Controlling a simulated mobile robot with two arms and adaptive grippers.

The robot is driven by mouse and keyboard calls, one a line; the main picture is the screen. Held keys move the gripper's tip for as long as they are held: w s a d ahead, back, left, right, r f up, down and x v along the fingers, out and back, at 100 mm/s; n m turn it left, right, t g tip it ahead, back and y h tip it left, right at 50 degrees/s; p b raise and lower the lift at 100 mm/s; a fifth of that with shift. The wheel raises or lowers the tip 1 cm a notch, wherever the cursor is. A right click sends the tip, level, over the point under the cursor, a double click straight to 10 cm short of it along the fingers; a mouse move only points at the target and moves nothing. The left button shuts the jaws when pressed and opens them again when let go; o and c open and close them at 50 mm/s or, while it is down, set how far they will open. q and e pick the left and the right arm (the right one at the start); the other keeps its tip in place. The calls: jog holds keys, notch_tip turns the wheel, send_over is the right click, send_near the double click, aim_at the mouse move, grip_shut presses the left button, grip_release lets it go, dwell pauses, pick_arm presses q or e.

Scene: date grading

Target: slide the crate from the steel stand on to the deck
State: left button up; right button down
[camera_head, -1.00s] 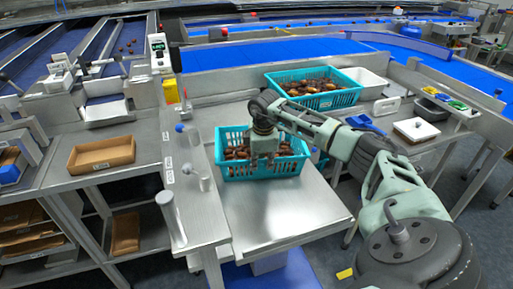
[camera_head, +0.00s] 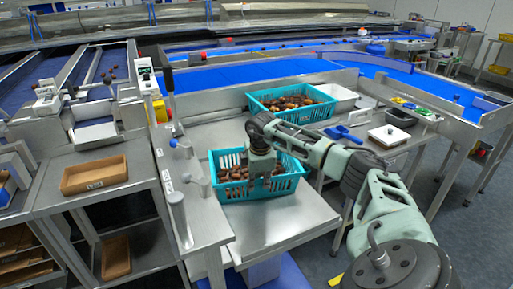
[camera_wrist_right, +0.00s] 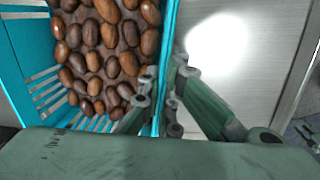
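A teal crate (camera_head: 262,186) full of brown dates stands upright on a bare steel surface (camera_head: 285,225) in the head view. It also shows in the right wrist view (camera_wrist_right: 18,60). My right gripper (camera_head: 262,175) reaches down at the crate's near wall. In the wrist view its fingers (camera_wrist_right: 163,88) straddle the wall's rim, one side inside by the dates, the other outside over bare steel. They look closed on the rim, though the exact contact is hard to see. I cannot tell for certain which steel surface is the stand and which the deck. My left gripper is not in view.
A second teal crate of dates (camera_head: 272,108) stands behind, with a white bin (camera_head: 338,98) beside it. Metal posts (camera_head: 180,215) line the left side. A cardboard tray (camera_head: 95,174) lies on the left bench. Bare steel lies in front of the held crate.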

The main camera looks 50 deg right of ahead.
jog(key=c, duration=2.5)
grip_release()
jog(key=shift+d, duration=0.1)
jog(key=o, duration=0.6)
jog(key=shift+o, duration=0.2)
jog(key=shift+r, duration=0.1)
notch_tip(320, 180, up, 12)
jog(key=s+a, duration=0.1)
jog(key=shift+s, duration=0.3)
jog(key=shift+f, duration=0.2)
